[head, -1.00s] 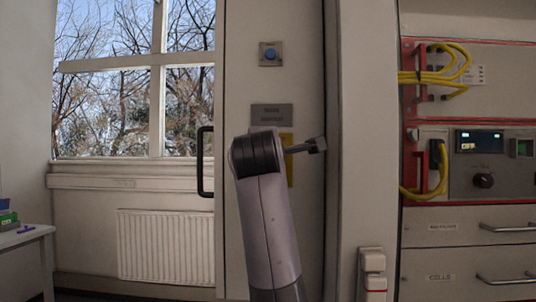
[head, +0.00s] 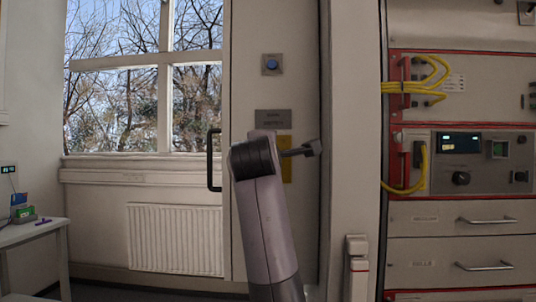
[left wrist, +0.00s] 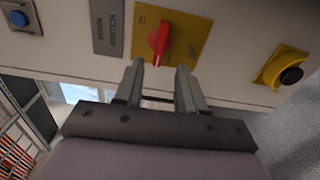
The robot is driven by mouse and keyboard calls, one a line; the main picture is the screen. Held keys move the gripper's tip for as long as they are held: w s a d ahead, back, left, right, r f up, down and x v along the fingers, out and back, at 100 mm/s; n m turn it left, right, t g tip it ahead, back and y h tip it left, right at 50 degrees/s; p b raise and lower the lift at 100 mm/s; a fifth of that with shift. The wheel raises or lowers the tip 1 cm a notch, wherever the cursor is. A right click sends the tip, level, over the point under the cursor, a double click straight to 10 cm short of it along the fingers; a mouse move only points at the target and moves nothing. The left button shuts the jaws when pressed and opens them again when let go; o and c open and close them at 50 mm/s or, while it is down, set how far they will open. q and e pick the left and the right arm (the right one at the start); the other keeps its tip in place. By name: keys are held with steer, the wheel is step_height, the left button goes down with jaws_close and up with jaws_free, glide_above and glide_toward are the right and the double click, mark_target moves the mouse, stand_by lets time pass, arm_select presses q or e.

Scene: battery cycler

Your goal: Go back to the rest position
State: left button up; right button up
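My left arm rises through the middle of the head view, and its wrist bends to the right. Its gripper (head: 312,148) is small there, in front of the grey door panel. In the left wrist view the left gripper (left wrist: 160,67) has two fingers apart with nothing between them. Just beyond the fingertips is a red rotary switch (left wrist: 160,40) on a yellow plate (left wrist: 186,36). The gap to the switch is hard to judge. In the head view the arm partly hides the yellow plate (head: 286,172). My right gripper is not in view.
A grey label (head: 273,118) and blue button (head: 271,64) are on the panel, with a black handle (head: 212,160) to the left. A rack with yellow cables (head: 425,90) stands right. A table (head: 35,230) stands left. A black-and-yellow knob (left wrist: 285,68) shows in the wrist view.

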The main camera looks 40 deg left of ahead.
arm_select(q)
steer(key=shift+s+d, duration=0.1)
steer(key=shift+s, duration=0.05)
stand_by(0.5)
